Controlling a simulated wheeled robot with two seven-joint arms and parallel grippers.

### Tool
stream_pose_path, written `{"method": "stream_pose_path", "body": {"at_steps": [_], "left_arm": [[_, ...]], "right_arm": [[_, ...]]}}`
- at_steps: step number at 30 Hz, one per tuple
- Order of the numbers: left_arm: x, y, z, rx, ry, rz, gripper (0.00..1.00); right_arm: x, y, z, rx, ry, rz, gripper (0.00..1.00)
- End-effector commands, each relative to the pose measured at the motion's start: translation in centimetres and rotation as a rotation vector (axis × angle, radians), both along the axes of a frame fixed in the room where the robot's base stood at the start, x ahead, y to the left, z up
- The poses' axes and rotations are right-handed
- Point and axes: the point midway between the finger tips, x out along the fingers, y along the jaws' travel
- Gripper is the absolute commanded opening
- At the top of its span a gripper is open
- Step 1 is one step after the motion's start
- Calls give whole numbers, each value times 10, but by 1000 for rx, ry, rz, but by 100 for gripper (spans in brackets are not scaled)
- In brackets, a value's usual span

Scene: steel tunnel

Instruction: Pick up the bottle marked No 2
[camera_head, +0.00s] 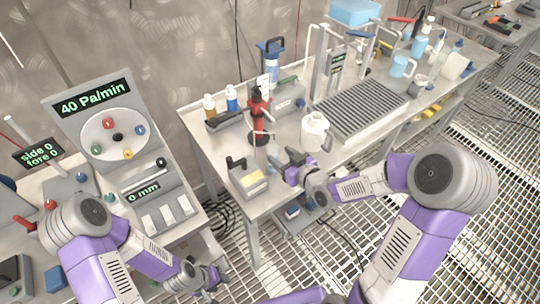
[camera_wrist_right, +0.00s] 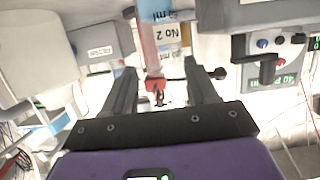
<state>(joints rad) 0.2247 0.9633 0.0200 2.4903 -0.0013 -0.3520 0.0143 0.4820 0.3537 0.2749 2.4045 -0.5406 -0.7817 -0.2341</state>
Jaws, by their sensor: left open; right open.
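A bottle with a blue body and a white label reading No 2 (camera_wrist_right: 168,34) shows at the top middle of the right wrist view. It lies beyond the fingertips, apart from them. In the head view I cannot tell for sure which bottle carries that mark. My right gripper (camera_head: 279,162) is open at the near edge of the bench; its spread fingers also show in the right wrist view (camera_wrist_right: 161,70), with nothing held. A red part (camera_wrist_right: 155,85) shows between the fingers. My left gripper (camera_head: 208,284) is open, low in front of the control panel, away from the bench.
A red stand (camera_head: 258,110) is near the right gripper. A white jug (camera_head: 314,133) and a grey ribbed rack (camera_head: 362,105) are to its right. The control panel (camera_head: 120,140) is at left.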

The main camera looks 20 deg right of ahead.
Motion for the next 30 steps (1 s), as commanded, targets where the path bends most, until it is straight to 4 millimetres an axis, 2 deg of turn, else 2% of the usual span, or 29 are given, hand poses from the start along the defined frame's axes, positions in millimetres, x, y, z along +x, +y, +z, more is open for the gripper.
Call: {"method": "stream_pose_path", "body": {"at_steps": [15,23,24,30], "left_arm": [[-1,0,-16,0,2,-1,43],[-1,0,-16,0,2,-1,43],[-1,0,-16,0,2,-1,43],[-1,0,-16,0,2,-1,43]], "right_arm": [[58,26,-20,3,3,1,58],[61,26,-21,2,5,-1,58],[61,26,-21,2,5,-1,56],[61,26,-21,2,5,-1,26]]}}
